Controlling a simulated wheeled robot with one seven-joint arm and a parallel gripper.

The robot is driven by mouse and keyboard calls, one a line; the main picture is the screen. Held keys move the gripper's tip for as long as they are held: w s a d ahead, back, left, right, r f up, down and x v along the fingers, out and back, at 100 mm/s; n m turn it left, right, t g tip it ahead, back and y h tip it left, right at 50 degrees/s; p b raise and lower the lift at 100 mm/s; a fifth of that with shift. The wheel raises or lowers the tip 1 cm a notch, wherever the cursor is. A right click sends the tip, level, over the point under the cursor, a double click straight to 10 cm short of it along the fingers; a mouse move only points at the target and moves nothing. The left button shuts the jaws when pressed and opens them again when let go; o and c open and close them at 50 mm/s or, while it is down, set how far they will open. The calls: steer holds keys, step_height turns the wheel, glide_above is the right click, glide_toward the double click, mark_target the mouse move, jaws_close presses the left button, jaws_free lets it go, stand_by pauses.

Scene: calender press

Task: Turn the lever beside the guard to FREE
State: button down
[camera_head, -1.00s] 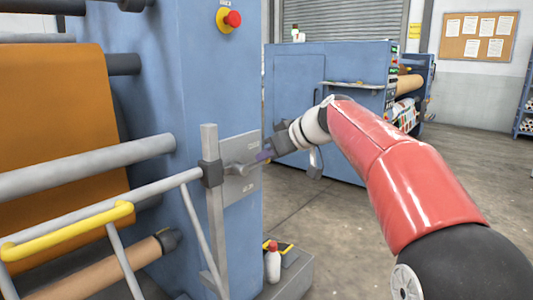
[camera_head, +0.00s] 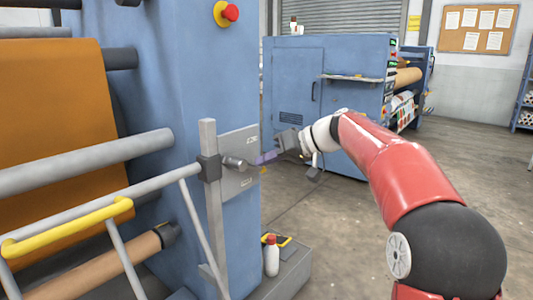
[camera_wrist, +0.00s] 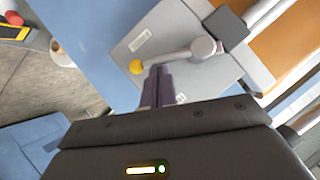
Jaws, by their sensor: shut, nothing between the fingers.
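The lever is a grey bar on a round hub with a yellow knob, mounted on a grey plate (camera_head: 238,181) beside the guard. In the wrist view the lever (camera_wrist: 178,56) runs from its hub at right to the yellow knob (camera_wrist: 136,66) at left. In the head view its hub (camera_head: 235,163) sticks out just right of the guard post. My gripper (camera_head: 262,158) has its purple fingers shut and empty. In the wrist view the fingertips (camera_wrist: 158,68) are close to the bar near the knob; I cannot tell whether they touch. The plate's labels are too small to read.
The guard (camera_head: 150,190) is a grey rail frame with a yellow handle, left of the lever. A red stop button (camera_head: 231,13) is above on the blue column. A white bottle with a red cap (camera_head: 271,256) stands on a low ledge below. Open floor lies right.

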steer(key=f+m+g+y, duration=0.1)
steer(key=m, duration=0.1)
steer(key=s+a+f+m+y+b, duration=0.1)
steer(key=f+m+y, duration=0.1)
steer(key=f+m+g+y+b, duration=0.1)
steer(key=y, duration=0.1)
steer(key=shift+s+a+f+m+g, duration=0.15)
steer(key=shift+s+f+m+g, duration=0.15)
steer(key=shift+f+m, duration=0.1)
steer(key=shift+w+r, duration=0.1)
